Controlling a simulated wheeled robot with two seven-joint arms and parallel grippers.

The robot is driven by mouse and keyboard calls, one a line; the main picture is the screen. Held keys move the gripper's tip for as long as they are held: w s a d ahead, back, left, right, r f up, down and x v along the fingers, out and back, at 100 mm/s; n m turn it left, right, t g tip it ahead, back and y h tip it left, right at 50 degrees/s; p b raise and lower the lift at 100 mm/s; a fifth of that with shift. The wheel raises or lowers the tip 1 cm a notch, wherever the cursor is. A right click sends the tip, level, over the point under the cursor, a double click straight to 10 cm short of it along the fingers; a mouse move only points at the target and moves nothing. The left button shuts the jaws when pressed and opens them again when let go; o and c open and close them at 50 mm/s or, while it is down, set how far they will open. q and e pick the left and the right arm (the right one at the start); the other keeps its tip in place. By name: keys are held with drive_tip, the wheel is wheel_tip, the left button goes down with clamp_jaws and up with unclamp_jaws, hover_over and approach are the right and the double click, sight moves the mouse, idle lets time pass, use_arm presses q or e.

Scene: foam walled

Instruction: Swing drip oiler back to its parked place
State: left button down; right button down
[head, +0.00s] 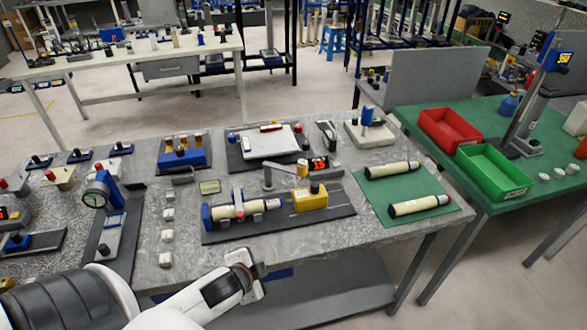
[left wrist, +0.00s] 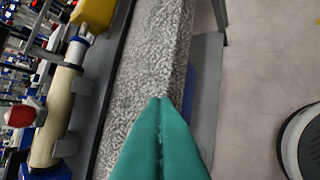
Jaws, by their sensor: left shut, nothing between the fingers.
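The drip oiler looks to be the grey post with a swing arm (head: 281,166) behind the fixture; the arm reaches right to a small gold-brown head (head: 302,169) near the yellow block. The fixture's dark base plate (head: 325,216) bears a cream cylinder (head: 225,211) in blue supports and a yellow block (head: 309,197). In the left wrist view the cream cylinder (left wrist: 50,120) and yellow block (left wrist: 94,12) show at the left. My left gripper (head: 258,272) is in front of the bench's front edge, apart from the oiler. Its teal fingers (left wrist: 160,102) are shut and empty.
A green mat (head: 408,217) with two cream cylinders lies to the right. A dial gauge stand (head: 98,195) and small grey blocks (head: 166,236) stand to the left. The bench's front strip (left wrist: 150,60) is bare.

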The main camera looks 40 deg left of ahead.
sight(299, 170)
use_arm(q)
drive_tip(key=w+a+r+m+t, duration=0.1)
drive_tip(key=w+a+r+m, duration=0.1)
drive_tip(key=w, duration=0.1)
drive_tip(key=w+a+r+m+t, duration=0.2)
drive_tip(key=w+a+r, duration=0.1)
drive_tip(key=shift+a+r+m, duration=0.1)
drive_tip(key=shift+r+m, duration=0.15)
drive_tip(key=shift+m, duration=0.15)
drive_tip(key=w+a+r+m+t+h, duration=0.3)
drive_tip(key=w+r+m, duration=0.2)
drive_tip(key=r+m, duration=0.1)
drive_tip(key=p+x, duration=0.1)
drive_tip(key=x, duration=0.3)
drive_tip(key=p+x, duration=0.1)
drive_tip(key=x, duration=0.4)
drive_tip(key=r+p+x, duration=0.1)
drive_tip(key=x, duration=0.3)
drive_tip(key=shift+w+d, duration=0.2)
drive_tip(key=shift+w, duration=0.3)
drive_tip(key=shift+w, duration=0.1)
